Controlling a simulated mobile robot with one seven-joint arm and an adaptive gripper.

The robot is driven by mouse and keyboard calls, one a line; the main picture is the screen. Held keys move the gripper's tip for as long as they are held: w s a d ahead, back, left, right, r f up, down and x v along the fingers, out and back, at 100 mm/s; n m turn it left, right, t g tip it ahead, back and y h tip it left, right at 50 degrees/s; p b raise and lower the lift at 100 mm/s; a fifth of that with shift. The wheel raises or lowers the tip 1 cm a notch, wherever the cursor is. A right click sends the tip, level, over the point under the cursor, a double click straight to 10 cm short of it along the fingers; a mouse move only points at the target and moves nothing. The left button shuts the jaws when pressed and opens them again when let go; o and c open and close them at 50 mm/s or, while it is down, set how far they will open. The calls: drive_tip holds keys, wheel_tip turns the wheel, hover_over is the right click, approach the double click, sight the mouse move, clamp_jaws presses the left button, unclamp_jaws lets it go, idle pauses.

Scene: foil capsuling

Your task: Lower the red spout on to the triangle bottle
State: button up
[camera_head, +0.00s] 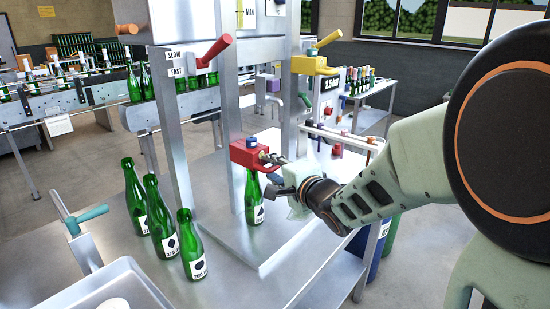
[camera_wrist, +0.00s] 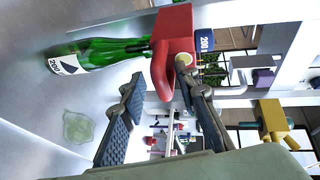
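The red spout (camera_head: 243,153) is a red block on the steel machine frame, above a green bottle (camera_head: 252,190). The bottle stands upright, its neck at the block. Its label has a dark shape that looks like a triangle in the head view. In the wrist view, the bottle (camera_wrist: 95,52) lies sideways, with its mouth at the red block (camera_wrist: 174,28). My gripper (camera_head: 275,176) is just right of the spout. In the wrist view, my gripper (camera_wrist: 162,80) has its fingers apart, with the red curved lever (camera_wrist: 163,70) between or just beyond the tips. Contact is unclear.
Several green bottles (camera_head: 164,220) stand on the table to the left. A yellow block (camera_head: 313,65) and a purple block (camera_head: 268,83) sit on the machine behind. A red-tipped lever (camera_head: 216,48) is higher up. A grey tray (camera_head: 115,287) lies at front left.

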wheel_tip(320, 180, up, 10)
drive_tip(key=shift+f, duration=0.1)
idle(0.4)
drive_tip(key=shift+s+d, duration=0.1)
drive_tip(key=p+v, duration=0.9)
drive_tip(key=v, duration=0.3)
drive_tip(key=shift+s, duration=0.25)
idle(0.5)
drive_tip(key=shift+d, duration=0.1)
drive_tip(key=shift+c, duration=0.6)
